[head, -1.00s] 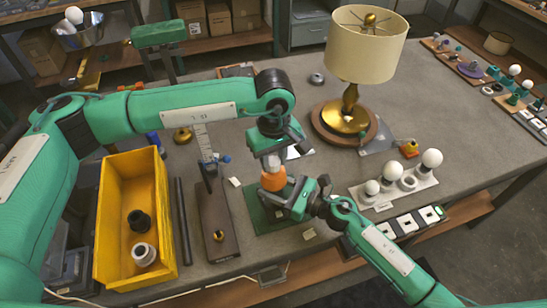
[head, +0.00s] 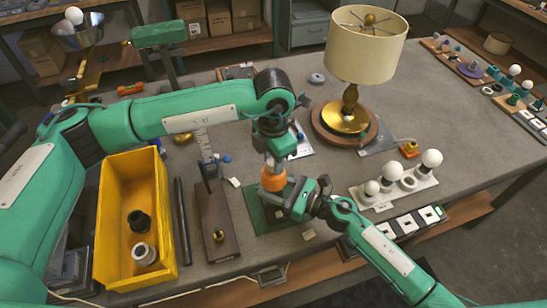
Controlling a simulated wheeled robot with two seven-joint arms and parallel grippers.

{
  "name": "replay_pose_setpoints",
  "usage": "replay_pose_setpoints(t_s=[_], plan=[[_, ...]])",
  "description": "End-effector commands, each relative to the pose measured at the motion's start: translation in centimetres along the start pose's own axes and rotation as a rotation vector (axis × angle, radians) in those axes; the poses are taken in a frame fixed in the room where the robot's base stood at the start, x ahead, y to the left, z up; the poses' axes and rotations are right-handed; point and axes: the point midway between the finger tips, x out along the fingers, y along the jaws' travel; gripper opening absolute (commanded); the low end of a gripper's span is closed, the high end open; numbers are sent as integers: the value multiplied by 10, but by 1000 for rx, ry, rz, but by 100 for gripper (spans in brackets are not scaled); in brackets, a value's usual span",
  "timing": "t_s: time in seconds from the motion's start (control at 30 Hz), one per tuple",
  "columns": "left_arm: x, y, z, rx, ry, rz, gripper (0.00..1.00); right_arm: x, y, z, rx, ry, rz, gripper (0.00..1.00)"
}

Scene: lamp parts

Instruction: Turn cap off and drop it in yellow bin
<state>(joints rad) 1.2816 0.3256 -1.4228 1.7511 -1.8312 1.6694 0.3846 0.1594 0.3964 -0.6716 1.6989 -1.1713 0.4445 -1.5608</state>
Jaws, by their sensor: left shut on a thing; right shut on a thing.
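The orange part (head: 273,181) stands upright over the green mat (head: 262,215) at the front middle of the table. A small pale cap-like piece (head: 275,164) shows just above it. My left gripper (head: 274,157) points down from above and is shut on this cap; its fingers hide most of it. My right gripper (head: 287,192) comes from the lower right and is shut on the orange part from its right side. The yellow bin (head: 112,208) stands at the left, with a black ring (head: 139,221) and a grey-white ring (head: 145,254) inside.
A brown board with a small upright stand (head: 216,225) and a dark rod (head: 183,220) lie between bin and mat. A white bulb tray (head: 398,190) and switch strip (head: 410,222) lie at right.

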Motion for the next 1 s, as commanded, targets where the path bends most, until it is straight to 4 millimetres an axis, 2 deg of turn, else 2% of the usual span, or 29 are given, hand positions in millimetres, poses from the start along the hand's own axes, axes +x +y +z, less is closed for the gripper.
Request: replay_pose_setpoints(t_s=[0.8, 1.0], plan=[[0, 1, 0, -1361, 1, 2, 3, 0, 0, 0, 0, 1, -1, 0], [0, 1, 0, -1643, 0, 3, 3, 0, 0, 0, 0, 1, 0, 0]])
